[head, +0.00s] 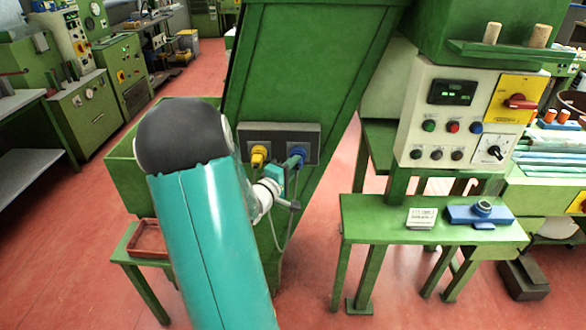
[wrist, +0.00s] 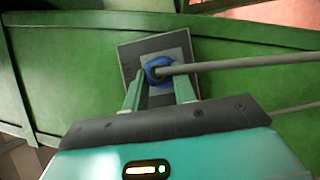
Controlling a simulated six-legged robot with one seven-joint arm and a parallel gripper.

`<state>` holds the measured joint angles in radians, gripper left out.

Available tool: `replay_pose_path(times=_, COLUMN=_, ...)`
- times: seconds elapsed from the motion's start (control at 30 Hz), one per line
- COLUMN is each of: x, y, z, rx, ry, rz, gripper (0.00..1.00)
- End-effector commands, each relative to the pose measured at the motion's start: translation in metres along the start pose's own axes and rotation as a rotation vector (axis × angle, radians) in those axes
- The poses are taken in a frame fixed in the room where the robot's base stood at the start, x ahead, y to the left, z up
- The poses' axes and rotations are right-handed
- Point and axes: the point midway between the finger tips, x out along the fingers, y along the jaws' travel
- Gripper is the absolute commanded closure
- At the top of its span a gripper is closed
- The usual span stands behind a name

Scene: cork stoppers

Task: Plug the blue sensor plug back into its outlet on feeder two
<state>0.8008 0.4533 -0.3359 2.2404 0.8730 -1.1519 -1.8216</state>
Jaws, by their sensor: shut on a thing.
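The blue sensor plug (head: 297,154) is at the right-hand outlet of the dark outlet panel (head: 280,131) on the sloping green feeder. In the wrist view the blue plug (wrist: 157,68) lies over the square grey outlet plate (wrist: 134,59), with its grey cable (wrist: 240,63) running right. My gripper (head: 291,168) is shut on the plug, its fingers on either side of it in the wrist view (wrist: 159,83). The plug's front is hidden, so I cannot tell whether it is fully seated.
A yellow plug (head: 258,155) sits in the left outlet, close to my gripper. A cable hangs below the gripper. To the right, a green bench (head: 375,222) carries a small white box (head: 421,218) and a blue device (head: 480,214) under a control panel (head: 443,124).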

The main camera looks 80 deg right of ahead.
Motion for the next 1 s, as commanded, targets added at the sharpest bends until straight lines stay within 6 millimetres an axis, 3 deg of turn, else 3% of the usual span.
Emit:
replay_pose_path(times=0.07, x=0.001, y=0.0, z=0.0, rx=0.0, ry=-0.001, rz=0.0, gripper=0.97)
replay_pose_path(times=0.1, x=0.001, y=0.0, z=0.0, rx=0.0, ry=-0.001, rz=0.0, gripper=0.65)
replay_pose_path(times=0.2, x=0.001, y=0.0, z=0.0, rx=0.0, ry=-0.001, rz=0.0, gripper=0.48)
replay_pose_path(times=0.47, x=0.0, y=-0.001, z=0.0, rx=-0.001, ry=0.0, rz=-0.001, gripper=0.48)
replay_pose_path(times=0.63, x=-0.011, y=-0.001, z=-0.001, rx=-0.001, ry=0.002, rz=-0.001, gripper=0.48)
replay_pose_path(times=1.0, x=-0.087, y=0.0, z=-0.002, rx=-0.001, ry=0.005, rz=-0.001, gripper=0.48)
